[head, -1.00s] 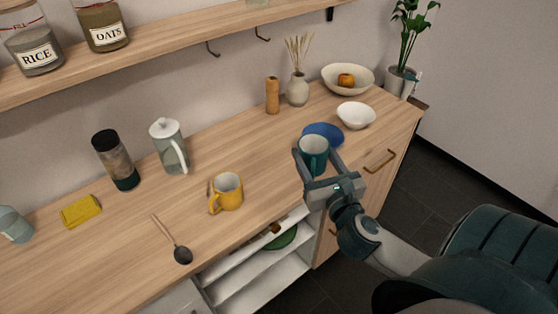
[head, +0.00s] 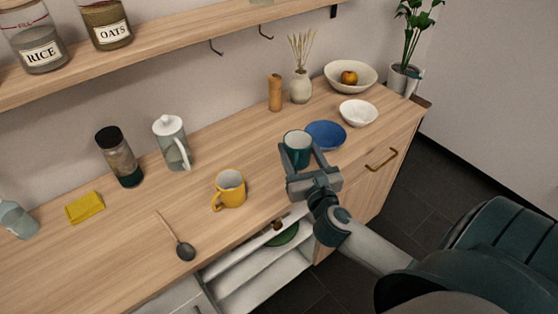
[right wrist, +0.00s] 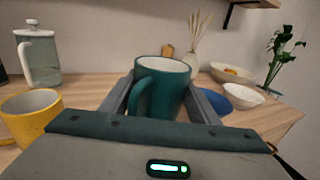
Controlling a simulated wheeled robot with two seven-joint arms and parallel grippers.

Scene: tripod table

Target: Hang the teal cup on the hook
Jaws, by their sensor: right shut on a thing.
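The teal cup (head: 296,147) is held upright by my right gripper (head: 299,163) near the counter's front edge, to the right of the yellow mug. It also shows in the right wrist view (right wrist: 160,88), between the two fingers, with its handle toward the camera. I cannot tell its exact height above the counter. Two dark hooks hang under the wooden shelf: a left hook (head: 216,48) and a right hook (head: 266,33). Both look empty. My left gripper is not in view.
The yellow mug (head: 229,189), blue bowl (head: 325,135) and white bowl (head: 358,113) stand near the cup. A glass pitcher (head: 173,145), wooden grinder (head: 275,92) and vase (head: 300,88) stand toward the wall. The shelf (head: 175,47) overhangs the back. Counter between mug and grinder is clear.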

